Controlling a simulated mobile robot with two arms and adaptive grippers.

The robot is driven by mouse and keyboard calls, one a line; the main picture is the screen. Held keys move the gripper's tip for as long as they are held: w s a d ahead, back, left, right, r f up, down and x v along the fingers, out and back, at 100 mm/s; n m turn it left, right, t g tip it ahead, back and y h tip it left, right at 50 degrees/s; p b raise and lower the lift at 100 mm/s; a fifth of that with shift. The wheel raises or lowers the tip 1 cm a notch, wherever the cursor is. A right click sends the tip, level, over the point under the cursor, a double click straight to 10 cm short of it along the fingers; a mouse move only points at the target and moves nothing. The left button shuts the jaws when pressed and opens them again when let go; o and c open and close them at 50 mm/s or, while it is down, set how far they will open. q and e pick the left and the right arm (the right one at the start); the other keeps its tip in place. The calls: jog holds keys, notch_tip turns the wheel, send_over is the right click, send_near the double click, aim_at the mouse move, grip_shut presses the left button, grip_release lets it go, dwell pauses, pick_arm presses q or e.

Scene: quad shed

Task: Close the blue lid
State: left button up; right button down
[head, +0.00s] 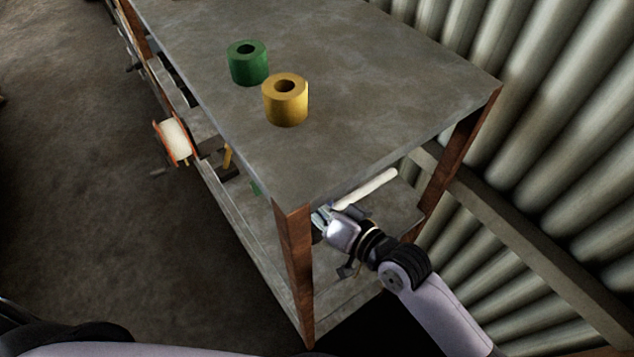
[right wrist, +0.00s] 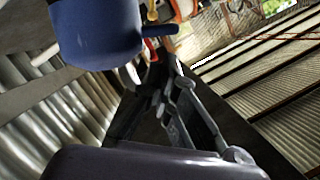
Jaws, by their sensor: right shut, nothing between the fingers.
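A rounded blue object (right wrist: 95,30) fills the upper left of the right wrist view, with a short blue stub on its right side. I cannot tell whether it is the lid or the body under it, nor whether the lid is open. My right gripper (head: 320,219) reaches under the table top at its near corner, between top and lower shelf. In the right wrist view, its fingers (right wrist: 152,75) are shut and empty, close beside the blue object; contact is unclear. In the head view, the blue object is mostly hidden by the table and my gripper. My left gripper is not in view.
The grey table top (head: 390,75) carries a green hollow cylinder (head: 248,64) and a yellow one (head: 285,101). A rusty leg (head: 295,270) stands just left of my right gripper. A white rod (head: 365,188) lies behind it. A corrugated wall (head: 560,120) bounds the right.

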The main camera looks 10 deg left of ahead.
jog(key=shift+s+a+f+n+h+p, duration=0.3)
jog(key=shift+s+a+f+n+p, duration=0.25)
jog(key=shift+s+a+f, duration=0.25)
jog(key=shift+f, duration=0.15)
